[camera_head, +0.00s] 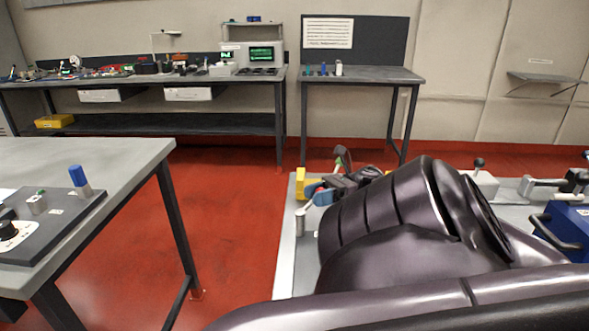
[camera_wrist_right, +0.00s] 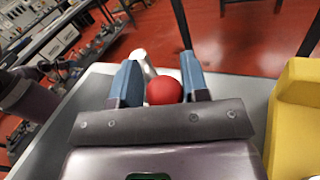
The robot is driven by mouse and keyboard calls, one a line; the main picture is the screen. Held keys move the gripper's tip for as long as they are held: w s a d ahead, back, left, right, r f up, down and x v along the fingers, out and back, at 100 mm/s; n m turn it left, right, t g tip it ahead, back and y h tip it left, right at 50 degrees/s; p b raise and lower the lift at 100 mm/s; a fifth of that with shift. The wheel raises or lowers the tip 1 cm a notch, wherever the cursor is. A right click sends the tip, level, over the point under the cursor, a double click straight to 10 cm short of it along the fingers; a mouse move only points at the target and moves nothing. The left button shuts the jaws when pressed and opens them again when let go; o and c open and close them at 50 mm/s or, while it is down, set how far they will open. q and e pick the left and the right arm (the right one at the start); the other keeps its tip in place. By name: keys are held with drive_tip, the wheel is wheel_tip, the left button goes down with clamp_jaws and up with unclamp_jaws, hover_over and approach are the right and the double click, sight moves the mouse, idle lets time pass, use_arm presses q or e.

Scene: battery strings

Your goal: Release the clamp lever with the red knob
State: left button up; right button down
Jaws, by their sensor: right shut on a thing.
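The red knob (camera_wrist_right: 164,91) sits between the two blue fingers of my right gripper (camera_wrist_right: 161,80), which is shut on it. The clamp lever's pale shaft (camera_wrist_right: 143,62) runs away from the knob past the left finger. In the head view, my right gripper (camera_head: 321,194) is at the left end of the grey bench, and my dark arm hides much of the clamp. A pale lever part (camera_head: 304,211) shows just left of the fingers, slanting down to an upright metal post. My left gripper is in neither view.
A yellow block (camera_head: 300,183) stands close beside the gripper; it also shows in the wrist view (camera_wrist_right: 296,120). A blue box with a dark handle (camera_head: 568,228) is at the right. A table with a dark panel (camera_head: 62,222) stands at the left, with open red floor between.

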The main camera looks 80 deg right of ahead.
drive_tip(key=shift+w+d+n+g+y+b, duration=0.15)
drive_tip(key=shift+w+n+g+y+b, duration=0.2)
drive_tip(key=shift+w+n+g+y, duration=0.35)
drive_tip(key=shift+r+y, duration=0.1)
drive_tip(key=shift+y, duration=0.2)
drive_tip(key=shift+w+r+n, duration=0.1)
drive_tip(key=shift+n, duration=0.3)
drive_tip(key=c, duration=0.9)
unclamp_jaws()
drive_tip(key=shift+w, duration=0.1)
drive_tip(key=shift+c, duration=0.2)
drive_tip(key=shift+o, duration=0.8)
drive_tip(key=shift+w+d+g+y, duration=0.1)
drive_tip(key=shift+w+g+y, duration=0.05)
drive_tip(key=shift+g+y, duration=0.2)
